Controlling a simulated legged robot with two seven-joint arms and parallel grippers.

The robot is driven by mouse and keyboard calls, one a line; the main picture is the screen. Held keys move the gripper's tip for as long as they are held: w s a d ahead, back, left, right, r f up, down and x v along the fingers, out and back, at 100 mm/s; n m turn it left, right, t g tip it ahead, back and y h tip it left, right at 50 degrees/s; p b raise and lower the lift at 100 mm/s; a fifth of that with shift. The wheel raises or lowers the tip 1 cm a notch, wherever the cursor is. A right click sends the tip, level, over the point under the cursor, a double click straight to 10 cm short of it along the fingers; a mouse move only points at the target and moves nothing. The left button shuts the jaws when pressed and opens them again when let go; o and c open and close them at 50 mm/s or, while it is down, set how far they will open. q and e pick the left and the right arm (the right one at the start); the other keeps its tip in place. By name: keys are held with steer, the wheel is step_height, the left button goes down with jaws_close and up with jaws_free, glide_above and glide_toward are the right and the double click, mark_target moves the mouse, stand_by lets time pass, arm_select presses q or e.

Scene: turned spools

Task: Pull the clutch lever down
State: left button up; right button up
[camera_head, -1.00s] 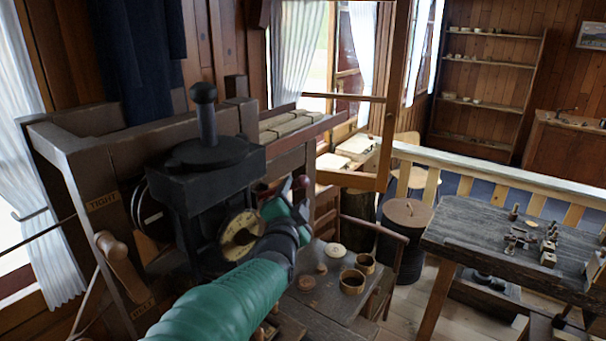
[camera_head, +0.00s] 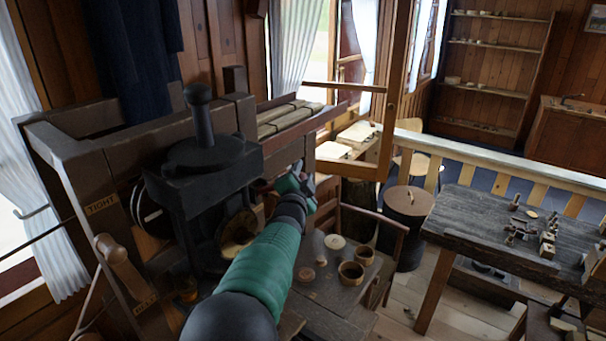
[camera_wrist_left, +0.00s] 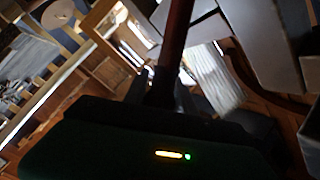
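A wooden-handled lever (camera_head: 120,264) stands at the left post of the dark machine (camera_head: 208,165), tilted, beside a "TIGHT" label (camera_head: 102,204) and a lower label I cannot read surely. It looks like the clutch lever. My green left arm reaches past the machine's right side. My left gripper (camera_head: 288,184) is to the right of the machine, well away from this lever. Its fingers are small and partly hidden. In the left wrist view, a dark reddish rod (camera_wrist_left: 177,40) runs down to the dark gripper; I cannot tell whether it is gripped. My right gripper is not in view.
A small table (camera_head: 325,297) with round wooden cups (camera_head: 352,274) lies right of my arm. A workbench (camera_head: 480,232) with small parts stands at the right, with a dark barrel (camera_head: 407,220) near it. A slatted railing (camera_head: 500,165) runs behind.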

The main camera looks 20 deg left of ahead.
arm_select(q)
steer(key=shift+d, duration=0.1)
jaws_close()
stand_by(0.9)
